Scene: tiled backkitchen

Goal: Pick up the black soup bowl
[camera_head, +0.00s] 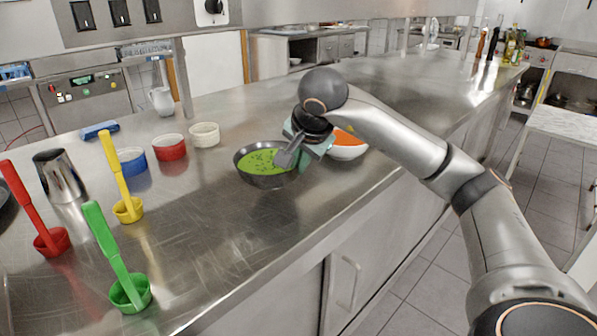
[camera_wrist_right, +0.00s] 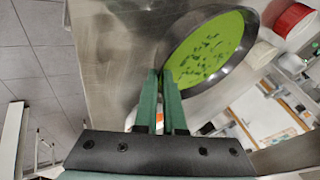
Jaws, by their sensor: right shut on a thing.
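The black soup bowl (camera_head: 268,181) holds green soup with dark flecks and stands upright on the steel counter. My right gripper (camera_head: 285,160) reaches down to the bowl's right side. In the right wrist view, the fingers (camera_wrist_right: 164,80) are close together at the rim of the bowl (camera_wrist_right: 225,83). They are shut on its rim, one finger appearing on each side of the wall. In the head view the wrist hides part of the contact. My left gripper is not in view.
A white bowl of orange soup (camera_head: 347,146) stands close behind my right wrist. Red (camera_head: 171,147), white (camera_head: 205,134) and blue (camera_head: 131,161) small bowls, a metal pitcher (camera_head: 60,175) and coloured ladles (camera_head: 128,208) stand to the left.

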